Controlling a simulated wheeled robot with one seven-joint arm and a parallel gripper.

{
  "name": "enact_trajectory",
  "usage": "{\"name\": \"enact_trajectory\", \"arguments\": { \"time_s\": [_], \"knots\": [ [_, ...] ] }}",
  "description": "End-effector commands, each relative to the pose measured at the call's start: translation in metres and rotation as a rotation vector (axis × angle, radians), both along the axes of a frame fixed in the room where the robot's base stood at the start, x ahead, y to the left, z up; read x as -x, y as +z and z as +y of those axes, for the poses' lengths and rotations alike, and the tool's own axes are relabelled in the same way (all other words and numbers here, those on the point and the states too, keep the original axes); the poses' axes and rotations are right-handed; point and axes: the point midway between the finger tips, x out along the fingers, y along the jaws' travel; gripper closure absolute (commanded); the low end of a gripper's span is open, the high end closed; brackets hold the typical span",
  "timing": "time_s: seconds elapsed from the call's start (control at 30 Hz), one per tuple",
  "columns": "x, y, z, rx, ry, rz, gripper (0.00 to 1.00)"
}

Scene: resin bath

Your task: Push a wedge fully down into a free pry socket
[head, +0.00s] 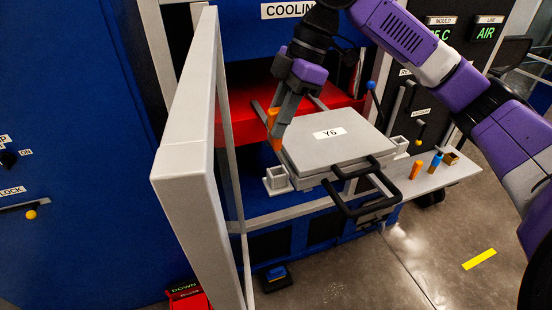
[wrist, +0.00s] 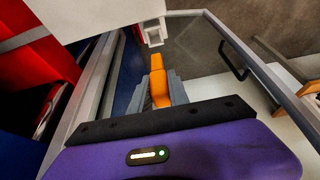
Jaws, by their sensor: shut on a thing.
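My gripper (head: 279,128) is shut on an orange wedge (head: 277,143), which points downward at the left side of the grey mould labelled Y6 (head: 350,147). In the wrist view the wedge (wrist: 158,82) sits between my fingers (wrist: 160,97), its tip towards a pale square socket (wrist: 152,33). A pry socket (head: 277,179) stands at the mould's near left corner, below the wedge and apart from it in the head view. Another socket (head: 400,144) is at the right corner. Both look empty. A second orange wedge (head: 415,169) stands on the side shelf.
The side shelf (head: 440,178) also holds a blue and orange item (head: 436,163) and a brass-coloured block (head: 452,158). A black handle (head: 350,205) juts from the mould's front. An open grey door (head: 187,160) stands close on the left. A red press part (head: 240,122) lies behind.

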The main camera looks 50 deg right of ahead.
Motion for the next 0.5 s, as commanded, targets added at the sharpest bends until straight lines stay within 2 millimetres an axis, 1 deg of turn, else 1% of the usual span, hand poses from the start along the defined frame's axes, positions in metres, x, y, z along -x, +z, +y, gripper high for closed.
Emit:
{"name": "enact_trajectory", "arguments": {
  "time_s": [0.03,0.1,0.2,0.3,0.5],
  "knots": [
    [0.001,-0.012,0.0,-0.002,-0.001,0.002,1.0],
    [0.001,-0.028,0.0,-0.003,-0.002,0.003,1.0],
    [0.001,-0.046,0.0,-0.002,-0.001,0.001,1.0],
    [0.0,-0.058,0.0,-0.001,-0.002,0.0,1.0],
    [0.0,-0.07,0.0,-0.001,0.0,0.001,1.0]
  ]
}}
